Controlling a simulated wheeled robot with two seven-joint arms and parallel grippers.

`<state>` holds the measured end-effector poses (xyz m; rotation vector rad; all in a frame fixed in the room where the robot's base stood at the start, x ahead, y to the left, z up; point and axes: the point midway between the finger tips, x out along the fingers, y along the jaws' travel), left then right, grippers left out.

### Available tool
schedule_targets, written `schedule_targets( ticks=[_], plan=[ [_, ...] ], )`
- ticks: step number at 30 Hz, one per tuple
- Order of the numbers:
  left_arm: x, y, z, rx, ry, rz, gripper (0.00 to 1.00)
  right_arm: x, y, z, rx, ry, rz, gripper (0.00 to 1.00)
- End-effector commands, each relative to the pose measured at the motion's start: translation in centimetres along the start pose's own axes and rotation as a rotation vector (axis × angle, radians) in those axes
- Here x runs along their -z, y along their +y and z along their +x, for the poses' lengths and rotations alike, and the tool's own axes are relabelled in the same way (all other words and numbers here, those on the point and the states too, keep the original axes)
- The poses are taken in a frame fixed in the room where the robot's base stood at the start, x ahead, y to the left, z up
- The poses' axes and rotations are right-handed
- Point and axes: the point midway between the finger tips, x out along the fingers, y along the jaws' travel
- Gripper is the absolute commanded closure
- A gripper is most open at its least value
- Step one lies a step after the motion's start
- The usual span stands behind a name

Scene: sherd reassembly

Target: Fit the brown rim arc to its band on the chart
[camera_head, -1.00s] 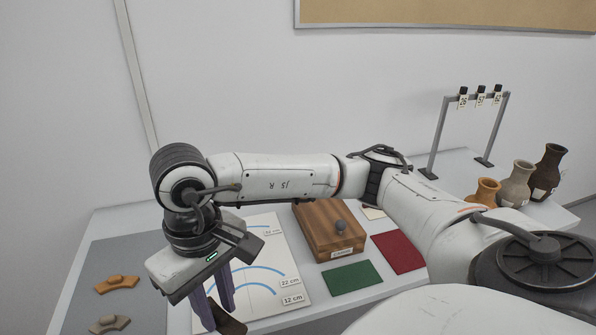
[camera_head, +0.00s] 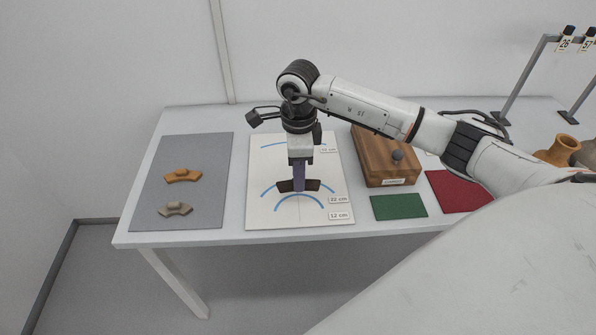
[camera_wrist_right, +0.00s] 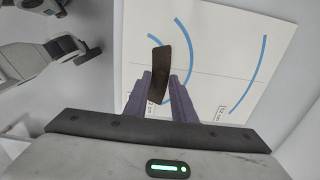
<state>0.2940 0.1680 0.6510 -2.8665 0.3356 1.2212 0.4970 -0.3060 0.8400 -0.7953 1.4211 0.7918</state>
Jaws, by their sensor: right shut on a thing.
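The dark brown rim arc (camera_head: 284,187) is held between the purple fingers of my right gripper (camera_head: 299,188). In the right wrist view the brown arc (camera_wrist_right: 161,64) sticks out past the fingertips (camera_wrist_right: 160,84). The white chart (camera_head: 262,215) lies under it, with blue bands and labels reading 22 cm (camera_head: 338,199), 12 cm (camera_head: 339,215) and one farther back (camera_head: 329,150). In the head view the arc covers part of the middle band, just behind the smallest band (camera_head: 299,197). I cannot tell whether it touches the chart. My left gripper is not seen.
Right of the chart are a wooden box (camera_head: 377,165), a green mat (camera_head: 399,207) and a red mat (camera_head: 452,190). Vases (camera_head: 556,150) stand at far right.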

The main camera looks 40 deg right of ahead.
Motion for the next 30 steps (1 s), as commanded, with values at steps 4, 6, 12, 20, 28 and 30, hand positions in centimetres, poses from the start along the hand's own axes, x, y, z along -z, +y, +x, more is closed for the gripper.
schedule_targets(
  ticks=[4, 6, 12, 20, 28, 30],
  plan=[
    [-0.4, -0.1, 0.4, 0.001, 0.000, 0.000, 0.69, 0.0, 0.0, 0.7, 0.001, -0.001, 0.002, 1.00],
    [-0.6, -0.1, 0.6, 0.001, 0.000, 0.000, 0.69, 0.0, 0.0, 1.2, 0.001, -0.001, 0.001, 1.00],
    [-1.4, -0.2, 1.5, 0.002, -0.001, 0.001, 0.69, -0.1, 0.1, 3.0, -0.001, -0.002, -0.001, 1.00],
    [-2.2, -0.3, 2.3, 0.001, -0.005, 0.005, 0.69, -0.1, 0.0, 4.5, 0.001, -0.002, -0.001, 1.00],
    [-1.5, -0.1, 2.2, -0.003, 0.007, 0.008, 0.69, -0.1, 0.0, 4.5, 0.001, -0.002, -0.001, 1.00],
    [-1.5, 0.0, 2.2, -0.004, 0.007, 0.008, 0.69, -0.1, 0.0, 4.5, 0.001, -0.002, -0.002, 1.00]
  ],
)
